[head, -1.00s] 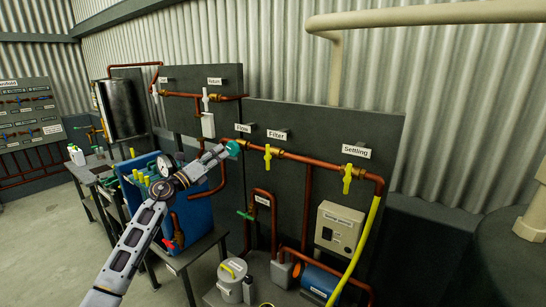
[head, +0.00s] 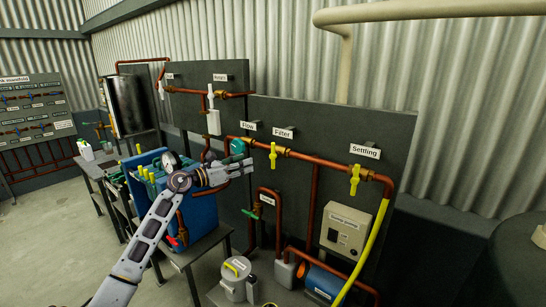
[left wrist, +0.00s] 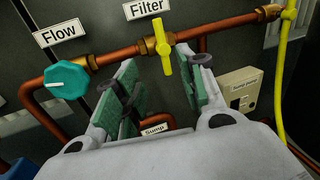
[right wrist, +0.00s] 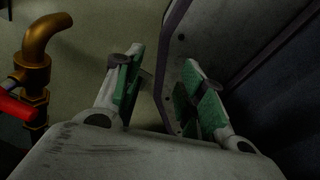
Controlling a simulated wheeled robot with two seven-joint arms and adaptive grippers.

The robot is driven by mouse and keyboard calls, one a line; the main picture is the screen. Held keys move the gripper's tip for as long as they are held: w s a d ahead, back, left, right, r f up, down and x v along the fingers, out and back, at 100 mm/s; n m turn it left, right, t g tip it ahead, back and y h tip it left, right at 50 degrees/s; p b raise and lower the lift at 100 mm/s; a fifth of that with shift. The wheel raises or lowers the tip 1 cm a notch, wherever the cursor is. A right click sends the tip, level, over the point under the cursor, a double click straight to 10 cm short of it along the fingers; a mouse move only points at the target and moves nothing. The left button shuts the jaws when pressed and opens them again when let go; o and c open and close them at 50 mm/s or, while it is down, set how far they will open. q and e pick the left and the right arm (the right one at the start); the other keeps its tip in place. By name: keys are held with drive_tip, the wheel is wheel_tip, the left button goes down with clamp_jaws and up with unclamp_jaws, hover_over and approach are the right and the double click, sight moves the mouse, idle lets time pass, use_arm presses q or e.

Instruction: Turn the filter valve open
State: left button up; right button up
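The filter valve (head: 273,155) has a yellow handle standing roughly upright on a copper pipe, under the "Filter" label (head: 284,133). In the left wrist view the yellow handle (left wrist: 163,46) shows beyond and between my finger pads, with no visible contact. My left gripper (head: 247,168) is open and empty, left of the filter valve and slightly lower in the head view. It also shows in the left wrist view (left wrist: 157,75). My right gripper (right wrist: 158,75) is open and empty, seen only in the right wrist view.
The teal flow knob (head: 238,148) sits left of the filter valve, just above my left gripper. The yellow settling valve (head: 354,180) is on the right. A control box (head: 346,228) is below the pipe. A brass elbow (right wrist: 38,70) is left of my right gripper.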

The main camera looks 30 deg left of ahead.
use_arm(q)
drive_tip(key=shift+d+f+m, duration=0.1)
drive_tip(key=shift+f+m, duration=0.05)
drive_tip(key=shift+m, duration=0.35)
use_arm(e)
drive_tip(key=shift+d, duration=0.25)
drive_tip(key=shift+a, duration=0.1)
use_arm(q)
drive_tip(key=p, duration=0.1)
approach(273, 154)
drive_tip(key=shift+w, duration=0.95)
drive_tip(key=shift+f+p+x, duration=0.15)
drive_tip(key=shift+p+x, duration=0.25)
drive_tip(key=shift+x, duration=1.05)
drive_tip(key=shift+f+p+x, duration=0.15)
drive_tip(key=shift+p+x, duration=0.2)
drive_tip(key=shift+x, duration=1.1)
drive_tip(key=shift+f+p+x, duration=0.15)
drive_tip(key=shift+p+x, duration=0.25)
drive_tip(key=shift+x, duration=1.05)
use_arm(e)
drive_tip(key=r, duration=0.1)
drive_tip(key=a+r, duration=0.1)
drive_tip(key=r, duration=0.1)
drive_tip(key=shift+s+a+r, duration=0.15)
drive_tip(key=shift+s+a, duration=0.05)
drive_tip(key=shift+a, duration=0.1)
drive_tip(key=shift+d, duration=0.15)
use_arm(q)
clamp_jaws()
